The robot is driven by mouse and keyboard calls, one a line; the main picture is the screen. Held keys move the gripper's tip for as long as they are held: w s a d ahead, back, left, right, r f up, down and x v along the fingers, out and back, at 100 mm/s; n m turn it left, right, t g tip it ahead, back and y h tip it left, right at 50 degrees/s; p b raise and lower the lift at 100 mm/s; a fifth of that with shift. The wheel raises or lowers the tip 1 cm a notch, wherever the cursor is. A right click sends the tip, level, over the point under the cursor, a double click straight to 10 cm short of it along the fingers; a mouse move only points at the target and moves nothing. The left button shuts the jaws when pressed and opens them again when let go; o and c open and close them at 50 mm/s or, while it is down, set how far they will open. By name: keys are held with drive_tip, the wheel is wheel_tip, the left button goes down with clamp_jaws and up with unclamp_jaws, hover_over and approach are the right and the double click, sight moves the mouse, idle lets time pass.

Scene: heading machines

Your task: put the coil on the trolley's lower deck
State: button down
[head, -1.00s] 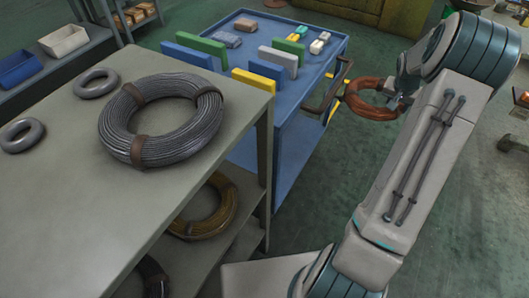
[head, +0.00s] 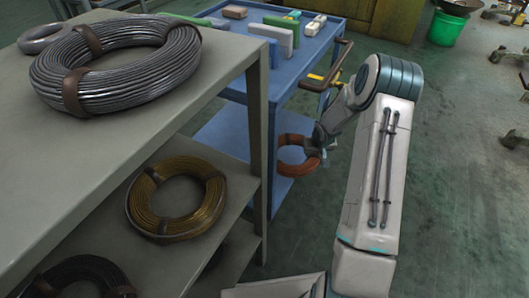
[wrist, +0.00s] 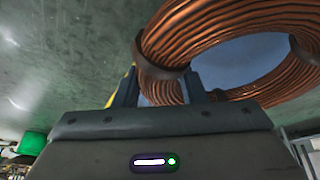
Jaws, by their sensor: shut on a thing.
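A copper-coloured coil (head: 297,167) is held by my gripper (head: 318,150), to the right of the rack and at the near right end of the blue trolley (head: 322,62). In the wrist view the coil (wrist: 230,45) sits between the two dark fingers of my gripper (wrist: 165,92), which are shut on its near side. The trolley's lower deck (head: 222,128) shows as a bare blue surface, partly hidden by the rack. The coil appears close to the lower deck's right edge; I cannot tell whether it touches it.
A grey rack (head: 225,75) fills the left, with a large grey coil (head: 115,65) on top and a brass-coloured coil (head: 178,200) below. The trolley's handle (head: 330,72) juts out above the held coil. A green bucket (head: 446,28) stands at the back right.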

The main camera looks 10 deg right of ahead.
drive_tip(key=w+a+f+b, duration=0.1)
drive_tip(key=w+a+f, duration=0.1)
drive_tip(key=a, duration=0.1)
drive_tip(key=w+a+f+b, duration=0.2)
drive_tip(key=a, duration=0.1)
drive_tip(key=w+a+f+b, duration=0.2)
drive_tip(key=w+a+f, duration=0.1)
drive_tip(key=shift+a, duration=0.2)
drive_tip(key=shift+f+b, duration=1.15)
drive_tip(key=shift+f, duration=0.85)
drive_tip(key=shift+r, duration=0.1)
drive_tip(key=c, duration=0.9)
unclamp_jaws()
drive_tip(key=shift+s, duration=0.1)
drive_tip(key=p+v, duration=0.4)
drive_tip(key=v, duration=0.8)
drive_tip(key=shift+p, duration=0.4)
